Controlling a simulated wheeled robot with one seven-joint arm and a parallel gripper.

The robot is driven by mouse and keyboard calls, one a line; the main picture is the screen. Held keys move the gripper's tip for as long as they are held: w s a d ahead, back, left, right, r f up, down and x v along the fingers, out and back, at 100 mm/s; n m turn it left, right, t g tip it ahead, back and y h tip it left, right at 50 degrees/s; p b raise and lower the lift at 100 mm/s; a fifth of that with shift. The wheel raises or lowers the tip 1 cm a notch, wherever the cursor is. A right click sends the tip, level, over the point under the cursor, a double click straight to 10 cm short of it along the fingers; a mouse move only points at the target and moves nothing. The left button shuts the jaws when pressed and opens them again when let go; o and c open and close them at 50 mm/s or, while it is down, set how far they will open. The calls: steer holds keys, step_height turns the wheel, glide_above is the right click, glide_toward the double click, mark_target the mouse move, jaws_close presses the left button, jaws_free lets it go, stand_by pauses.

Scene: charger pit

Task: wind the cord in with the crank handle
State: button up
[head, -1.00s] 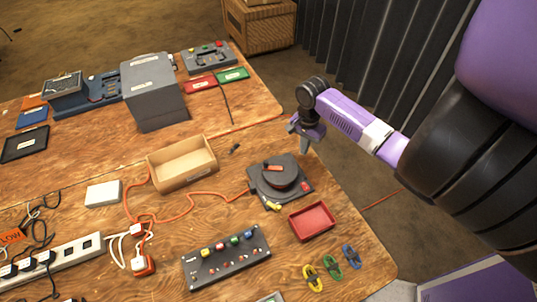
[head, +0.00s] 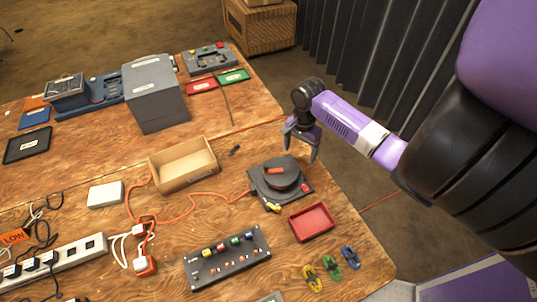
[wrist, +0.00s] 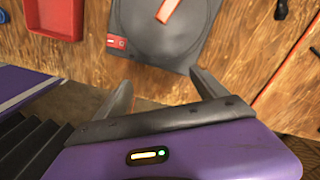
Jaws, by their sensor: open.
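The cord reel (head: 280,184) is a dark grey round drum on a square base, on the near table. Its orange-red crank handle (head: 273,171) lies across the drum's top; in the wrist view the handle (wrist: 168,10) is cut off by the top edge. The orange cord (head: 190,205) runs left from the reel in loose curves across the table. My gripper (head: 302,150) is open and empty, above and behind the reel toward the table's far right edge. In the wrist view its two fingers (wrist: 165,92) are spread, apart from the reel and handle.
A button panel (head: 228,258) and several coloured clips (head: 331,267) lie in front. A power strip (head: 50,262) is at left. A grey box (head: 155,95) stands on the far table.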

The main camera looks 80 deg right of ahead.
step_height(320, 180, up, 7)
steer(key=p, duration=0.2)
stand_by(0.6)
steer(key=shift+f, duration=0.1)
stand_by(0.4)
